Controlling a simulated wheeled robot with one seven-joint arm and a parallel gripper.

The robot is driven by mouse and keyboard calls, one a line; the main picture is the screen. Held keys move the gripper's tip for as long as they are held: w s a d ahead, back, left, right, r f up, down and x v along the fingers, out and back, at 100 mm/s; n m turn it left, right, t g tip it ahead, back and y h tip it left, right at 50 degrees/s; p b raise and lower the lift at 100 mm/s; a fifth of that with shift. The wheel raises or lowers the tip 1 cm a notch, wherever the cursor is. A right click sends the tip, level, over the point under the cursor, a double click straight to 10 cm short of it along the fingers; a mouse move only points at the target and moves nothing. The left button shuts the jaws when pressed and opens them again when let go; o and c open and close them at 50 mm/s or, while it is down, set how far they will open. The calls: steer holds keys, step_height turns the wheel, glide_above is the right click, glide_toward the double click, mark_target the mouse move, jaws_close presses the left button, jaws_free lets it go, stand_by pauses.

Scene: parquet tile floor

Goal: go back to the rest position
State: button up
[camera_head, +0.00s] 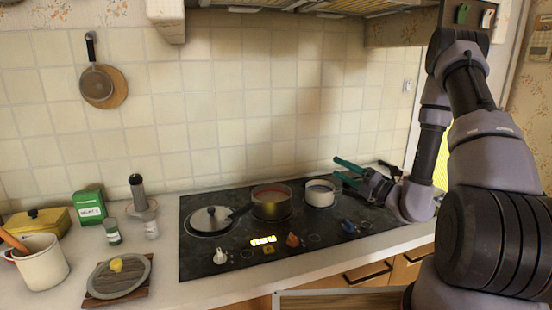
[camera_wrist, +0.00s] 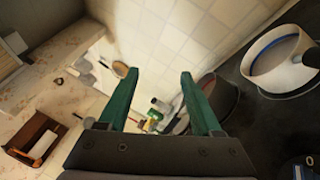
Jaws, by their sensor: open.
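My gripper (camera_head: 341,170) is over the right back part of the black cooktop (camera_head: 220,258), its green fingers pointing left. In the wrist view, the two green fingers of my gripper (camera_wrist: 158,92) stand wide apart with nothing held between them. A white pot (camera_head: 320,193) stands on the cooktop just left of the fingers. The white pot also shows at the right of the wrist view (camera_wrist: 278,65), apart from the fingers.
A plate with a lemon (camera_head: 116,265), a white crock (camera_head: 42,262) and a green box (camera_head: 88,207) crowd the left counter. The tiled wall stands behind.

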steer(key=s+a+r+n+g+h, duration=0.1)
steer(key=s+a+r+n+g, duration=0.3)
steer(key=s+r+n+g, duration=0.55)
steer(key=s+a+r+n+g, duration=0.5)
steer(key=s+n+g, duration=0.15)
steer(key=n, duration=0.65)
steer(key=s+d+r+n+t+h, duration=0.7)
steer(key=d+r+n+t+h, duration=0.2)
steer(key=d+r+n+h, duration=0.1)
steer(key=d+n+h, duration=0.1)
steer(key=d+n, duration=0.1)
steer(key=n, duration=0.1)
steer(key=shift+r+h, duration=0.3)
steer(key=shift+h, duration=0.1)
steer(key=shift+s, duration=0.1)
